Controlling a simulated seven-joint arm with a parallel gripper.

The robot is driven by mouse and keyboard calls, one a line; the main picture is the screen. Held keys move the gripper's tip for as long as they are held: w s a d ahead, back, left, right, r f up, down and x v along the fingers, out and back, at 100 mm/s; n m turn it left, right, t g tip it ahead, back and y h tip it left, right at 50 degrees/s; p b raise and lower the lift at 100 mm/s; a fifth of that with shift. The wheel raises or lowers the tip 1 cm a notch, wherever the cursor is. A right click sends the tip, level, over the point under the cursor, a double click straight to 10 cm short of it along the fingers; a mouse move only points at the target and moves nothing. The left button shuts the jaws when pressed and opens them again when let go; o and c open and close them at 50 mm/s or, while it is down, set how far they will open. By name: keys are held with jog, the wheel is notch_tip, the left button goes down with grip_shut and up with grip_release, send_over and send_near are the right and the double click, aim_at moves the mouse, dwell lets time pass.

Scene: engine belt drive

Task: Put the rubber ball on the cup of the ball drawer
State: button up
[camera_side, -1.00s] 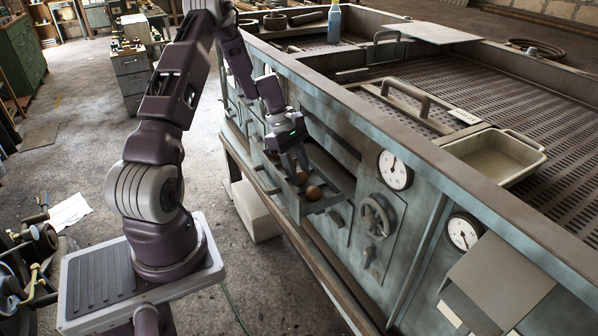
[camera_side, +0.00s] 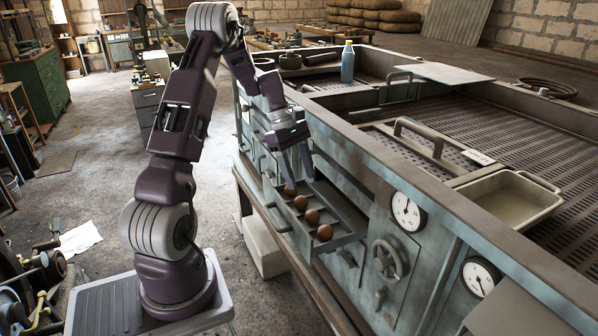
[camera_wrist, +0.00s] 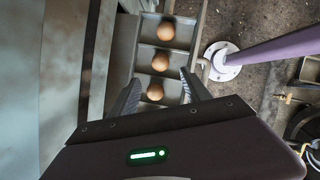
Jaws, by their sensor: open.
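The ball drawer (camera_side: 343,239) stands open from the front of the machine, with brown balls in a row in it. In the wrist view a far ball (camera_wrist: 166,31), a middle ball (camera_wrist: 160,61) and a near ball (camera_wrist: 155,92) sit in separate compartments. The balls look alike, so I cannot tell which is the rubber one. My gripper (camera_side: 299,179) points down over the drawer's far end. In the wrist view my gripper (camera_wrist: 160,79) is open, with the near ball between its fingers in the picture; I cannot tell whether they touch it. No separate cup is clear.
Gauges (camera_side: 408,213) and a handwheel (camera_side: 387,260) are on the front panel, right of the drawer. The machine's raised top edge (camera_side: 400,181) runs above the drawer. A metal tray (camera_side: 508,200) and a blue bottle (camera_side: 347,63) are on top. Open floor lies left of the machine.

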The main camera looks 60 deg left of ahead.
jog(key=s+d+r+m+y, duration=0.25)
jog(key=d+r+m, duration=0.75)
jog(key=d+r, duration=0.5)
jog(key=s+d+r+m+t+y, duration=0.1)
jog(key=s+d+m+t, duration=0.2)
jog(key=s+d+m, duration=0.9)
jog(key=s, duration=0.4)
jog(key=shift+s+d+r+t, duration=0.15)
jog(key=shift+s+d+t, duration=0.05)
jog(key=shift+t, duration=0.2)
jog(key=shift+y, duration=0.25)
jog(key=shift+c, duration=0.3)
